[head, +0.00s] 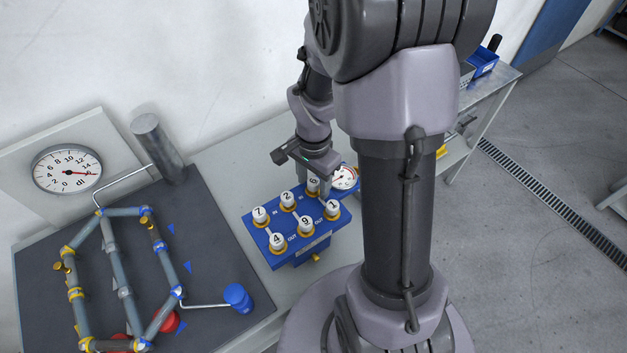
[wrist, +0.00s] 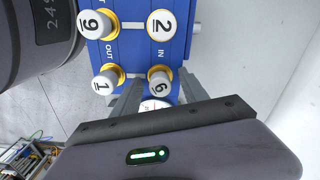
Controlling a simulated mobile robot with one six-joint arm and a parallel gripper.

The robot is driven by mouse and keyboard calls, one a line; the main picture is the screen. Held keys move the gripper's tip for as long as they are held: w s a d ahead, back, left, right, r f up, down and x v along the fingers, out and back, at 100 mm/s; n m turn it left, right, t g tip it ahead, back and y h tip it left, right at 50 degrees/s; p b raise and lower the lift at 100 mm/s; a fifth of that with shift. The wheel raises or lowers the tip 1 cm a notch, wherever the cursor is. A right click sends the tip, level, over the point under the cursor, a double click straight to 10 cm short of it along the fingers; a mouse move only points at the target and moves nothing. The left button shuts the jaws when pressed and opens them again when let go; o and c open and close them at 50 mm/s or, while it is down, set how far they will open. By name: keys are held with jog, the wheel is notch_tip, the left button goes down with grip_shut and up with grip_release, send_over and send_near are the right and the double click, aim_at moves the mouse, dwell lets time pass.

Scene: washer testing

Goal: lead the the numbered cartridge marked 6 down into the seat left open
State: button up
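The cartridge marked 6 (head: 312,184) is white-capped and upright at the back right of the blue block (head: 312,240). In the wrist view the cartridge marked 6 (wrist: 160,83) has a gold ring at its base and its cap looks about level with its neighbours. My gripper (head: 318,172) is over the block's back right corner. In the wrist view my gripper's fingers (wrist: 161,88) stand on both sides of the 6, with a small gap showing, so it looks open around it. The lower part of the 6 is hidden.
Cartridges 7 (head: 260,214), 2 (head: 287,199), 4 (head: 277,241), 9 (head: 306,225) and 1 (head: 332,208) stand in the same block. A dial gauge (head: 344,177) sits close behind it. A pipe rig with a large dial (head: 67,170) is at left.

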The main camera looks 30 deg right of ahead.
notch_tip(320, 180, up, 18)
jog(key=f+p, duration=0.1)
jog(key=p, duration=0.5)
notch_tip(320, 180, up, 8)
jog(key=p, duration=0.6)
send_over(314, 181)
jog(key=shift+f+b, duration=0.3)
jog(key=shift+a, duration=0.1)
